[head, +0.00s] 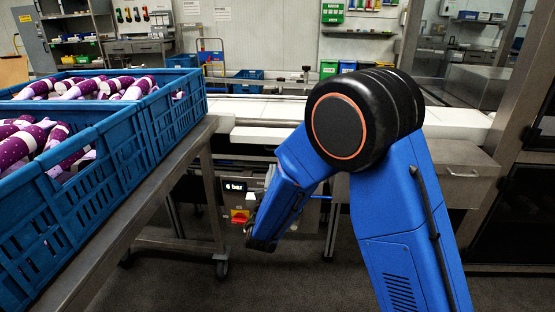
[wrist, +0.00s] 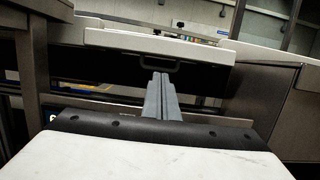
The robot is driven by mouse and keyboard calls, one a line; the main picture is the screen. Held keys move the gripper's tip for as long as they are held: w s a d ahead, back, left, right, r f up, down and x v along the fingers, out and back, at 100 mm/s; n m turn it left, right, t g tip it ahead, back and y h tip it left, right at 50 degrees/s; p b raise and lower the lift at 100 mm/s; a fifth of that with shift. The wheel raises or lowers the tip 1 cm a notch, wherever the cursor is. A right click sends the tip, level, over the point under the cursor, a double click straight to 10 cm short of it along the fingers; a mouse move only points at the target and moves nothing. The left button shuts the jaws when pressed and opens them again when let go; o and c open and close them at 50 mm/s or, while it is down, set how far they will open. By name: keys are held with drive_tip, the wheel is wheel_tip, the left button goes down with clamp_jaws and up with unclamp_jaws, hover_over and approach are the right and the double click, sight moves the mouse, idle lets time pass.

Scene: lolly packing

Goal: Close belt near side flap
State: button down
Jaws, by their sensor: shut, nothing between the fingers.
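The belt (head: 360,113) is a long white surface running across behind my blue arm in the head view. A white flap (head: 268,135) juts out at its near side, looking about level and lower than the belt top. In the wrist view the flap (wrist: 155,38) spans the upper middle, with a dark handle (wrist: 158,64) on its near edge. My gripper (wrist: 157,76) is shut and empty, its grey fingers pointing at the handle from just below it in the picture. I cannot tell whether the tips touch the handle. My gripper is not clear in the head view.
Blue crates (head: 150,125) of purple-and-white lollies stand on a metal table (head: 150,190) at the left. A control box (head: 240,200) reading "6 bar" sits below the belt. A metal cabinet (wrist: 278,90) stands right of the flap.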

sight(277, 141)
drive_tip(key=x, duration=0.9)
drive_tip(key=shift+w, duration=0.25)
drive_tip(key=shift+d+r, duration=0.1)
drive_tip(key=shift+r, duration=0.15)
